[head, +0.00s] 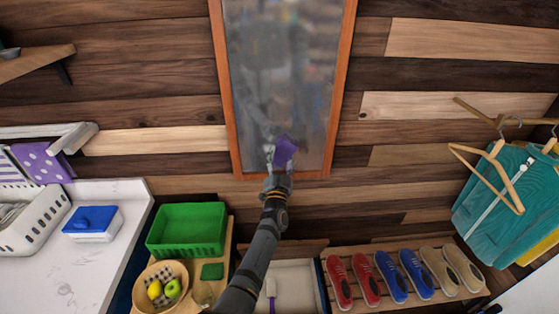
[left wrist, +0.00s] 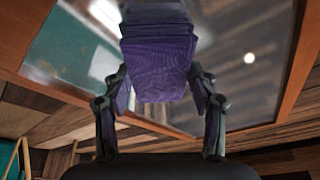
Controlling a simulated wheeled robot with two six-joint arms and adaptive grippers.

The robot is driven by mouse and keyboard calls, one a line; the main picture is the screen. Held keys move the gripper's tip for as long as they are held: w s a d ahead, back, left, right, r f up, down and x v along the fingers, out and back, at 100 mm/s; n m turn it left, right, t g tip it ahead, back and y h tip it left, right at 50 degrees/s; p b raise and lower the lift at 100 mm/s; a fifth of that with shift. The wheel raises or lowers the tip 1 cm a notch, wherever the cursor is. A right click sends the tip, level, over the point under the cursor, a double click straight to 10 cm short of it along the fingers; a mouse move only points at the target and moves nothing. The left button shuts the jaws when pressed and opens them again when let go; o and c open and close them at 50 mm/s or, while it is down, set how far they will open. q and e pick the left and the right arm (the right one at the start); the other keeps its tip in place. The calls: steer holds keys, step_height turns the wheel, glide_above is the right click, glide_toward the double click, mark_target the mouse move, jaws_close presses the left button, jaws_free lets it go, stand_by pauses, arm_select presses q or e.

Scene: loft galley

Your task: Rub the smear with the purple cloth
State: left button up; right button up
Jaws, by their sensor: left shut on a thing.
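The purple cloth (head: 286,151) is in my left gripper (head: 277,177), at the lower part of a wood-framed mirror (head: 285,60). In the left wrist view the folded cloth (left wrist: 160,70) sits between the two fingers of the gripper (left wrist: 160,92), which is shut on it. The cloth is at or close to the glass; I cannot tell whether it touches. A pale patch (head: 268,150) shows just left of the cloth; I cannot tell whether it is the smear or a reflection. My right gripper is in neither view.
Below the mirror are a green basket (head: 187,229), a fruit bowl (head: 162,286) and a rack with several shoes (head: 395,277). A white counter (head: 110,205) is at left. Clothes on hangers (head: 500,195) are at right.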

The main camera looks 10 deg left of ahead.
arm_select(q)
steer(key=shift+s+d+f+n+p, duration=0.3)
steer(key=shift+s+d+n+p, duration=0.1)
steer(key=shift+s+d, duration=0.3)
steer(key=shift+a+f, duration=0.15)
steer(key=shift+f, duration=0.05)
steer(key=shift+s+a+f+p, duration=0.15)
steer(key=shift+a+p, duration=0.45)
steer(key=shift+a, duration=0.75)
steer(key=shift+s+a+p, duration=0.2)
steer(key=shift+a, duration=0.65)
steer(key=shift+s+a+p, duration=0.2)
steer(key=shift+s+a, duration=0.05)
steer(key=shift+a, duration=0.55)
steer(key=shift+s+a+p, duration=0.2)
steer(key=shift+a, duration=0.65)
steer(key=shift+d, duration=0.1)
